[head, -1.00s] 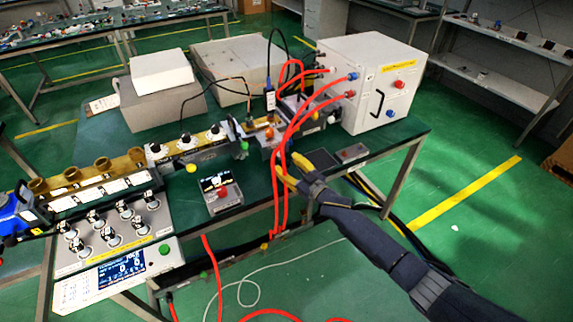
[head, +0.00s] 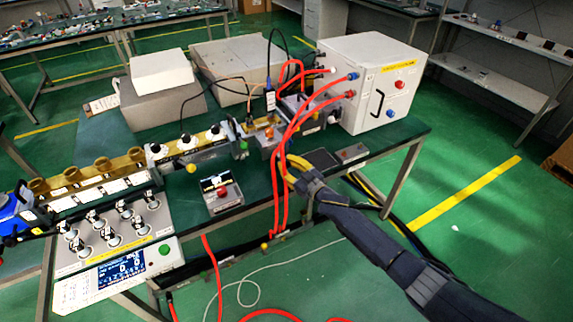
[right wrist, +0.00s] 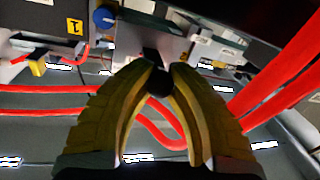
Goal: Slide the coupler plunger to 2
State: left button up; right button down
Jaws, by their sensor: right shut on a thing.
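My right gripper (head: 288,165) is at the front edge of the bench, just below the orange-and-grey unit at the right end of the brass waveguide line. In the right wrist view its yellow fingers (right wrist: 160,78) are closed on a small black knob (right wrist: 158,82), which I take to be the coupler plunger. A dark stem rises from the knob toward a grey housing (right wrist: 145,40). The knob is hidden behind the fingers and red cables in the head view, and I cannot read a scale position.
Red cables (head: 276,195) hang down right beside the right gripper. A white cabinet (head: 375,80) stands at the back right of the bench. A small display box (head: 222,195) and a knob panel (head: 113,228) lie to the left.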

jog(key=shift+w+r, duration=0.1)
jog(key=shift+w+a, duration=0.25)
jog(key=shift+w, duration=0.1)
jog(key=c, duration=1.1)
grip_release()
jog(key=v, duration=1.2)
